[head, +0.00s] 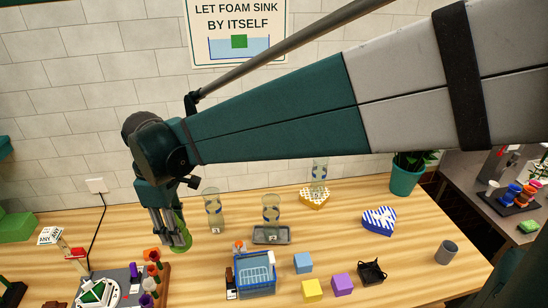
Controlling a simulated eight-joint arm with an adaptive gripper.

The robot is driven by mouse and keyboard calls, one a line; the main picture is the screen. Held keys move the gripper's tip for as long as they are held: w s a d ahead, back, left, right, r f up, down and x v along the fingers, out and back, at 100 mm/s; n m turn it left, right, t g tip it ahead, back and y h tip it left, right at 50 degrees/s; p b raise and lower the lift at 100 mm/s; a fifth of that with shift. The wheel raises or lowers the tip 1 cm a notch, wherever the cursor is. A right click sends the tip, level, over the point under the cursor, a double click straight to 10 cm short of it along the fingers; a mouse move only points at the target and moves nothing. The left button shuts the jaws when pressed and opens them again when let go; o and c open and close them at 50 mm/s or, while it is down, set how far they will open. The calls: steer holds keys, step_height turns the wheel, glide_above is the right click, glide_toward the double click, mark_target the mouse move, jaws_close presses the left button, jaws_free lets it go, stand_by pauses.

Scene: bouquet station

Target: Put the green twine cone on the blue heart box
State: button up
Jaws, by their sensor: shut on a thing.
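The green twine cone (181,240) is between the fingers of my gripper (170,236), at the left of the head view. My gripper points down and is shut on it. The fingers hide part of the cone, and I cannot tell whether its base clears the table. The blue heart box (379,221), heart-shaped with blue and white stripes, sits on the wooden table at the right, well apart from my gripper. Its top looks bare.
A blue basket (255,290), coloured cubes (342,285) and a black holder (371,274) are in front. A grey cup (447,252) stands right.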

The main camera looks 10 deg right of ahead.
steer(key=w+d+m, duration=0.1)
steer(key=w+d, duration=0.6)
steer(key=d, duration=0.6)
steer(key=w+d+m, duration=0.2)
steer(key=w+d, duration=0.4)
steer(key=d, duration=0.8)
steer(key=w+d+m, duration=0.1)
steer(key=w+d, duration=0.6)
steer(key=d, duration=0.6)
steer(key=s+d+m+b, duration=0.1)
steer(key=s+d, duration=0.1)
steer(key=d, duration=1.6)
steer(key=s+d+m, duration=0.2)
steer(key=s+d, duration=0.1)
steer(key=d, duration=1.6)
step_height(320, 180, down, 11)
steer(key=shift+w, duration=0.15)
steer(key=shift+f, duration=0.1)
steer(key=shift+f, duration=2.85)
